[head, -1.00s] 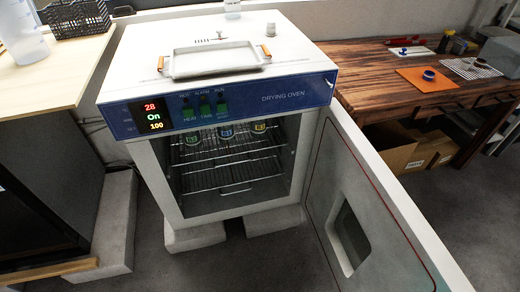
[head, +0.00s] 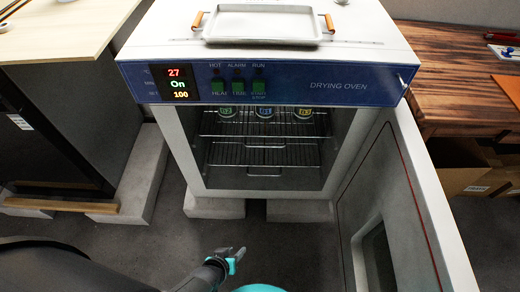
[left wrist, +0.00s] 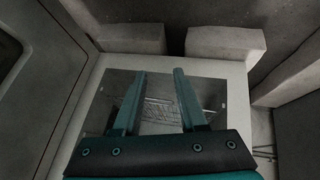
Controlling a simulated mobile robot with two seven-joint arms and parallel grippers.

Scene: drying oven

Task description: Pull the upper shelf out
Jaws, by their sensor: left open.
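The drying oven (head: 172,130) stands with its door (head: 395,200) swung open to the right. Inside, the upper shelf (head: 235,130) is a wire rack with a small front handle (head: 265,147); it sits within the chamber. Three containers with coloured labels, including a blue one (head: 265,113), stand on it. The lower shelf (head: 235,158) is a similar rack beneath. My left gripper (head: 237,258) is open and empty, low in front of the oven. In the left wrist view its teal fingers (left wrist: 158,73) are apart, with the oven opening and wire racks (left wrist: 160,108) beyond. My right gripper is not visible.
A metal tray with orange handles (head: 262,25) lies on top of the oven. A wooden-topped cabinet (head: 65,30) is at left, a dark wooden table (head: 450,85) at right. The oven rests on pale blocks (head: 215,207). Open floor lies in front.

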